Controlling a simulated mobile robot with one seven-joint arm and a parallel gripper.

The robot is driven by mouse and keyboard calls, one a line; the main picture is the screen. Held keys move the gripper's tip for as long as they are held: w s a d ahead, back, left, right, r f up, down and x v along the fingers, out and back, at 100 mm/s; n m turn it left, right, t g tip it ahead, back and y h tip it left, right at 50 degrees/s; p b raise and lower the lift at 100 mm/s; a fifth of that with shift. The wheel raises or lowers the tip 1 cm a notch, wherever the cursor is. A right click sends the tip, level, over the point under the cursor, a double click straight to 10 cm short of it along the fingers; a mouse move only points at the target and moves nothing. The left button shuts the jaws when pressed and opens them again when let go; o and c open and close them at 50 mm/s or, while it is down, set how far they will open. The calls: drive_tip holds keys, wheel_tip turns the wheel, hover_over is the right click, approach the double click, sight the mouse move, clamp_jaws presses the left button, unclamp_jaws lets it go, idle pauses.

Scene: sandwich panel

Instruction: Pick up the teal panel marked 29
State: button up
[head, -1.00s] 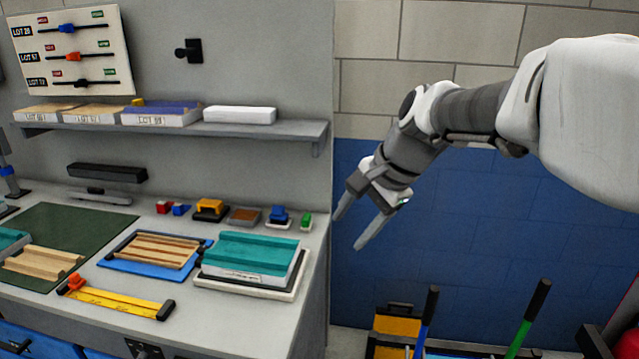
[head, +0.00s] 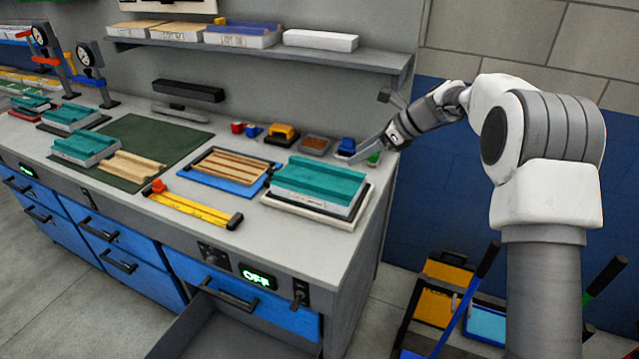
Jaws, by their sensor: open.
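Several teal-topped panels with white sides lie on the bench. The nearest teal panel (head: 318,182) rests on a white-rimmed tray (head: 290,209) at the bench's right end. Another teal panel (head: 86,147) is on the dark green mat, and a third teal panel (head: 70,117) lies farther left, with one more beyond it. I cannot read a 29 on any of them. My gripper (head: 368,130) is open and empty, behind and to the right of the nearest teal panel, apart from it, near the bench's right edge.
A wooden striped panel on a blue tray (head: 203,181) lies left of the nearest teal panel. A yellow bar (head: 195,206) lies in front. Small coloured blocks stand behind, under a shelf (head: 270,52). An open drawer (head: 235,330) juts out below. Tool handles stand at right.

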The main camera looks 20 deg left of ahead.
approach(313, 183)
drive_tip(key=x, duration=0.2)
drive_tip(key=shift+w+a, duration=0.1)
drive_tip(key=shift+a, duration=0.25)
drive_tip(key=shift+d+f+x, duration=0.1)
drive_tip(key=shift+x, duration=1.25)
drive_tip(key=shift+d+f+x, duration=0.15)
drive_tip(key=shift+x, duration=1.25)
clamp_jaws()
drive_tip(key=shift+r, duration=0.1)
